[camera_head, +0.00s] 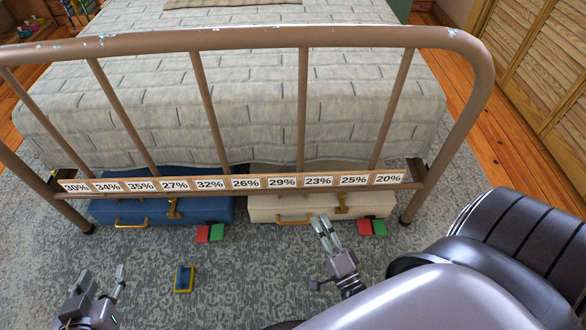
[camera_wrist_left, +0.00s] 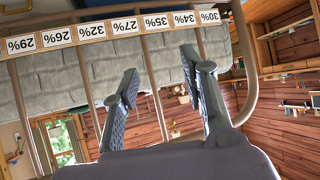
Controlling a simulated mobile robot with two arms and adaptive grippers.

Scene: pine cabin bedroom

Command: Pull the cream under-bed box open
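The cream under-bed box (camera_head: 376,206) sits under the foot of the bed, right of centre in the head view. Its front shows a brass handle (camera_head: 290,219) and a brass clasp (camera_head: 342,203). My right gripper (camera_head: 325,220) is in front of the box, by the right end of the handle; its fingers lie close together and hide part of the front. I cannot tell whether it touches the handle. My left gripper (camera_head: 103,275) is open and empty over the rug at lower left; its spread fingers show in the left wrist view (camera_wrist_left: 163,90).
A blue box (camera_head: 150,208) with a brass handle stands left of the cream one. The metal bed frame (camera_head: 250,38) has a strip of percentage labels (camera_head: 230,184) above the boxes. Red-green blocks (camera_head: 210,233) (camera_head: 372,228) and a blue-yellow item (camera_head: 184,278) lie on the rug.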

